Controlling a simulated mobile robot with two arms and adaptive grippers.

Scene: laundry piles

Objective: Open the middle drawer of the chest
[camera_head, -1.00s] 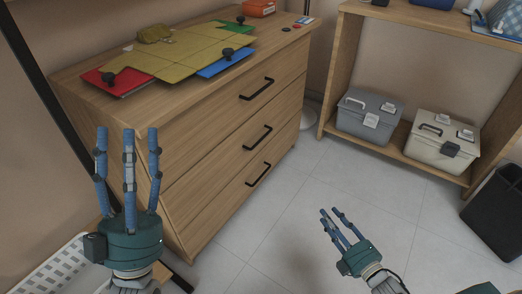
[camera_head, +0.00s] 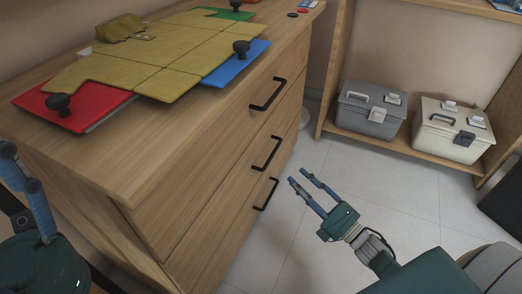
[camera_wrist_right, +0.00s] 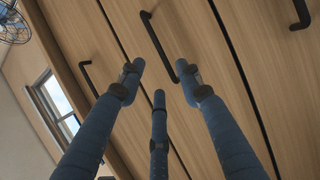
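The wooden chest (camera_head: 150,190) has three drawers, all flush with its front. The middle drawer's black bar handle (camera_head: 268,153) sits between the top handle (camera_head: 267,94) and the bottom handle (camera_head: 266,195). My right gripper (camera_head: 299,177) is open and empty, its blue fingers pointing at the chest front, apart from the handles in the head view. In the right wrist view its three fingers (camera_wrist_right: 158,85) are spread, with the middle handle (camera_wrist_right: 157,47) ahead between them. My left gripper (camera_head: 28,190) is partly cut off at the lower left, its visible fingers straight and apart.
Coloured panels with black knobs (camera_head: 60,102) lie on the chest top. A wooden shelf (camera_head: 395,143) at right holds a grey box (camera_head: 370,110) and a cream box (camera_head: 453,130). A black bin (camera_head: 503,200) stands at the right edge. The floor before the chest is clear.

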